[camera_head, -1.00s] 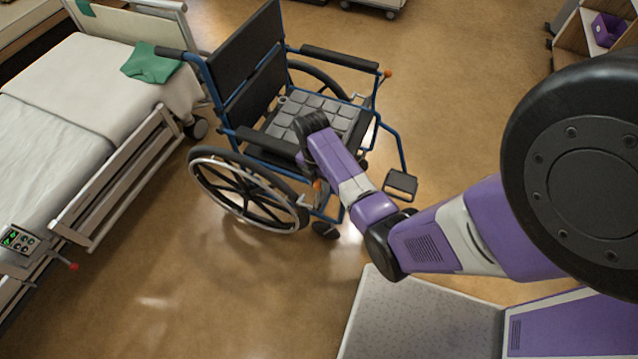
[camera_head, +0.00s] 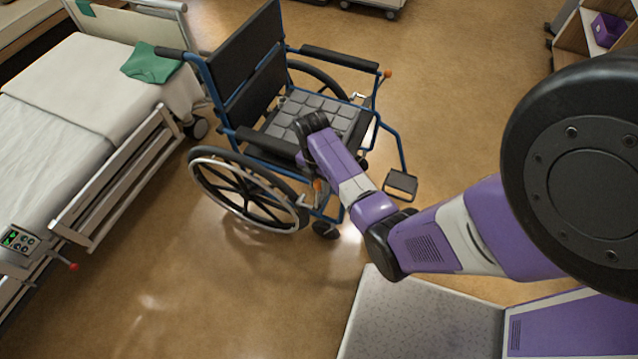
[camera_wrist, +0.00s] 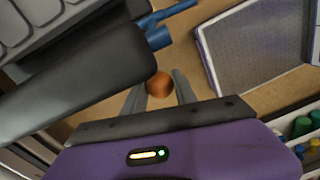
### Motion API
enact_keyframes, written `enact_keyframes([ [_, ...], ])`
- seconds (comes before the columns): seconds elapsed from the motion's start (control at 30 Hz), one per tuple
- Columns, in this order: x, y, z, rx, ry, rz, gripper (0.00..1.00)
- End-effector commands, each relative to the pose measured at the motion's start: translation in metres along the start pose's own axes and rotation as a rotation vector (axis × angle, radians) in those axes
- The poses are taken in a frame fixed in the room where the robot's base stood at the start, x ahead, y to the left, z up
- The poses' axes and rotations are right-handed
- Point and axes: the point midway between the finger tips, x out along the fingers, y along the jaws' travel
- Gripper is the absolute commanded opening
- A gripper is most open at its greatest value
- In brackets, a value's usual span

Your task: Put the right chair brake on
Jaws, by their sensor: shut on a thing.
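The wheelchair (camera_head: 252,142) has a blue frame and dark grey seat, and stands beside the bed. The right chair brake is on its near side. Its orange knob (camera_head: 318,186) shows just left of my arm, above the near front caster. In the wrist view, the same orange knob (camera_wrist: 159,86) sits between the two grey fingers of my gripper (camera_wrist: 160,80), which is shut on it. My arm hides most of the lever, and the fingers are not visible in the head view. The far brake's orange knob (camera_head: 387,74) stands by the far armrest.
A dark armrest (camera_wrist: 80,85) lies close to my gripper on the left of the wrist view. The near big wheel (camera_head: 247,190) is left of my arm. The bed (camera_head: 60,150) with rails stands at the left. Open floor (camera_head: 215,300) lies in front.

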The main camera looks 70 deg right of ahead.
Motion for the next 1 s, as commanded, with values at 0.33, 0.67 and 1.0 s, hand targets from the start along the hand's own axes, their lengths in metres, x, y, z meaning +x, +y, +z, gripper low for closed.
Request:
enact_keyframes([
  [0.33, 0.0, 0.0, 0.0, -0.001, 0.001, 0.0, 0.0],
  [0.67, 0.001, 0.05, -0.009, -0.005, 0.0, 0.004, 0.0],
  [1.0, 0.004, 0.072, -0.014, 0.0, 0.0, 0.003, 0.0],
])
